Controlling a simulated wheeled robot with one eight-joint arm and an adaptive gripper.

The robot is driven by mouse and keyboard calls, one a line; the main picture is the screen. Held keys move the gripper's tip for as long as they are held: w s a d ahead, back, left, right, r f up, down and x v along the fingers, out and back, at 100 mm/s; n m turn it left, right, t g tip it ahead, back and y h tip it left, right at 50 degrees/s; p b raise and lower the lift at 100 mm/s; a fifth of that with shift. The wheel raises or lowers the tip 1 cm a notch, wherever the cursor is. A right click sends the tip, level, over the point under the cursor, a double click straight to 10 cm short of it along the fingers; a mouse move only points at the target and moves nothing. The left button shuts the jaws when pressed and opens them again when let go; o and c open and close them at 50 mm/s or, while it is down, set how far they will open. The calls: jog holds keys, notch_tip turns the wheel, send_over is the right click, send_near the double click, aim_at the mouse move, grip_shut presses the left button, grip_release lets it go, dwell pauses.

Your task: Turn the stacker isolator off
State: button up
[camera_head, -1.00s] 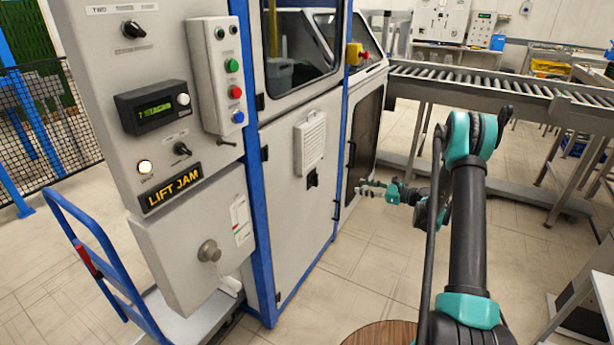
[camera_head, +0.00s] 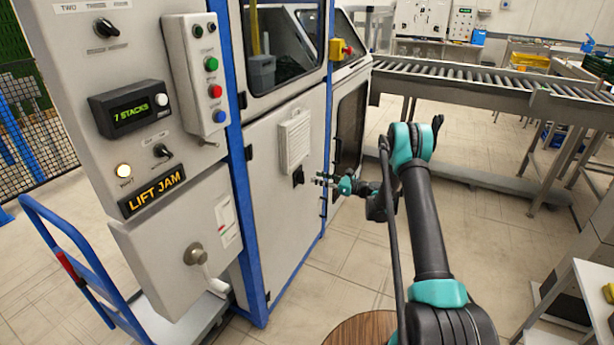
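A grey box (camera_head: 170,250) below the control panel carries a round metal knob (camera_head: 194,254) with a pale lever (camera_head: 217,284) slanting down to the right. A small black switch (camera_head: 298,177) sits on the white cabinet door under a louvred vent. No readable label shows which of these is the stacker isolator, and I cannot tell the black switch's setting. My gripper (camera_head: 319,180) is just right of the black switch in the picture, pointing left towards the cabinet. Its fingers look apart and empty. I cannot tell whether it touches anything.
The panel has a lit display (camera_head: 130,113) reading "7 STACKS", a lit lamp, and a "LIFT JAM" sign (camera_head: 152,190). A blue trolley (camera_head: 75,260) stands at the lower left. A roller conveyor (camera_head: 480,80) runs behind. A round wooden top (camera_head: 362,330) is at the front. Floor before the cabinet is clear.

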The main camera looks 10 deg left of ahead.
aim_at(304, 174)
jog(key=shift+x, duration=3.15)
grip_shut()
